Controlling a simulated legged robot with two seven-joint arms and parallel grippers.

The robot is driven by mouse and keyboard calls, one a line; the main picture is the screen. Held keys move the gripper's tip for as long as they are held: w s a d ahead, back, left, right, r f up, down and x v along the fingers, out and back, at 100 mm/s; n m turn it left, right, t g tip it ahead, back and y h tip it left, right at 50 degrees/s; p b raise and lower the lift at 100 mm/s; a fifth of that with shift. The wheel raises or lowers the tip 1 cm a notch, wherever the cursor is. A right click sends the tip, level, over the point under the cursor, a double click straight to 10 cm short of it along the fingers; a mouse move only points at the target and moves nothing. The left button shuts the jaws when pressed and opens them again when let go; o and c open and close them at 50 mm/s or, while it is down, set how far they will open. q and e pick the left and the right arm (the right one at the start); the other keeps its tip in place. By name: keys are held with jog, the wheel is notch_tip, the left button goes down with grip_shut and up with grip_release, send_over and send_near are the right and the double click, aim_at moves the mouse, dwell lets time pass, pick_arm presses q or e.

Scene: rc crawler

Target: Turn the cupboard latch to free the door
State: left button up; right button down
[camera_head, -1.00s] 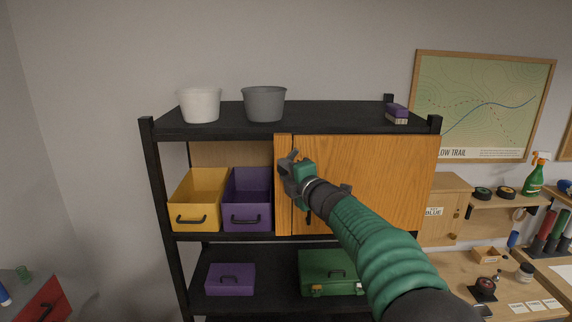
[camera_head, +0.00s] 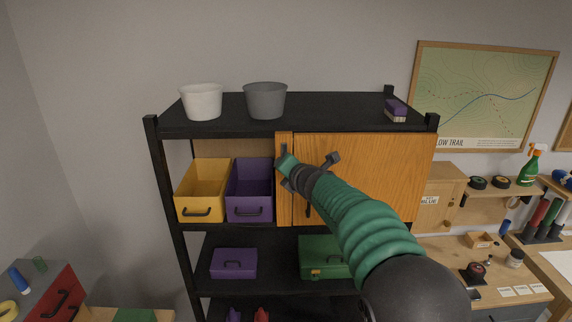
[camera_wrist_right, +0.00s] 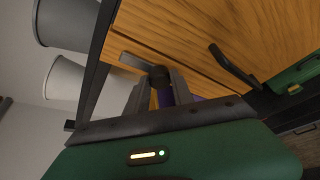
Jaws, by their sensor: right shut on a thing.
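The cupboard has a closed wooden door (camera_head: 380,175) with a narrow wooden strip (camera_head: 285,207) along its left side. A grey latch bar (camera_wrist_right: 135,62) with a dark pivot (camera_wrist_right: 159,76) is on this strip. The bar lies roughly along the seam, and its top shows in the head view (camera_head: 284,149). My right gripper (camera_head: 285,160) is at the strip, hiding most of the latch. In the right wrist view its fingers (camera_wrist_right: 158,88) are shut around the latch's pivot area. The door's dark handle (camera_wrist_right: 232,68) is to the right of the latch. My left gripper is in neither view.
Yellow (camera_head: 204,190) and purple (camera_head: 250,193) bins stand left of the cupboard. A white pot (camera_head: 202,101) and a grey pot (camera_head: 265,100) stand on the rack top. A green case (camera_head: 318,258) and a purple box (camera_head: 233,263) are on the lower shelf.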

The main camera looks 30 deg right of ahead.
jog(key=shift+f, duration=0.4)
jog(key=c, duration=1.3)
grip_release()
jog(key=shift+o, duration=1)
jog(key=shift+w+r, duration=0.15)
jog(key=p+v, duration=0.2)
jog(key=v, duration=1.4)
jog(key=shift+s+p, duration=0.35)
jog(key=shift+p, duration=0.05)
jog(key=shift+w, duration=0.2)
